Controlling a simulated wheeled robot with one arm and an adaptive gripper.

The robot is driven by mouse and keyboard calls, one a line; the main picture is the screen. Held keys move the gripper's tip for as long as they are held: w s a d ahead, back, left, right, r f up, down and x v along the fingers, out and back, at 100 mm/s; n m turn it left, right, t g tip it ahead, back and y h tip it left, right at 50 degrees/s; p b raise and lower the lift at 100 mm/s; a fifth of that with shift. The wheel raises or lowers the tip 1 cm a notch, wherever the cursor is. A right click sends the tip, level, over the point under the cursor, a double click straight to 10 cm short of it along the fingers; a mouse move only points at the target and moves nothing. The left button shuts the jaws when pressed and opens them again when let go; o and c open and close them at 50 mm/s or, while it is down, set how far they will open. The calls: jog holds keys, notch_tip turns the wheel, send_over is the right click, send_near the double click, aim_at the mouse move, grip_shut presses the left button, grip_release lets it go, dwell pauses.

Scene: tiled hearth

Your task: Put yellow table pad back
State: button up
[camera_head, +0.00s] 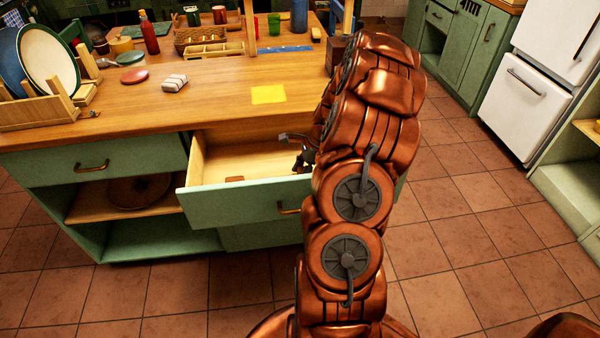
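The yellow table pad (268,94) is a flat, bright yellow square. It lies on the wooden counter top, near the front edge and above the drawer. The drawer (232,205) is pulled out from the green counter, with a pale wooden inside and a small brown item on its floor. My gripper (290,152) is over the right part of the open drawer, in front of and below the pad, apart from it. Its dark fingers look spread and empty. My copper-coloured arm hides the drawer's right end and part of the counter.
A dish rack with plates (50,62) stands at the far left. A red bottle (149,34) and a wooden tray (215,50) stand behind. Tiled floor is clear at right.

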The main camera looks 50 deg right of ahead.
jog(key=shift+f, duration=0.1)
jog(key=o, duration=1.1)
jog(key=b+v, duration=0.1)
jog(key=v, duration=1.1)
jog(key=s+a+r+n+g, duration=0.25)
jog(key=a+n, duration=0.35)
jog(key=a, duration=0.6)
jog(key=s+a+r+n+g, duration=0.1)
jog(key=a+r+n, duration=0.45)
jog(key=a, duration=0.75)
jog(key=s+a+n+h, duration=0.1)
jog(key=s+a+n, duration=0.2)
jog(key=s, duration=0.3)
jog(key=s+a+f+n+g+h, duration=0.1)
jog(key=s+a+n, duration=0.2)
jog(key=s+n, duration=0.2)
jog(key=s+a+f+n+h, duration=0.1)
jog(key=s+a+n, duration=0.3)
jog(key=s+n, duration=0.2)
jog(key=shift+s+a+f+h, duration=0.15)
jog(key=shift+s+f+h, duration=0.1)
jog(key=shift+s+h, duration=0.05)
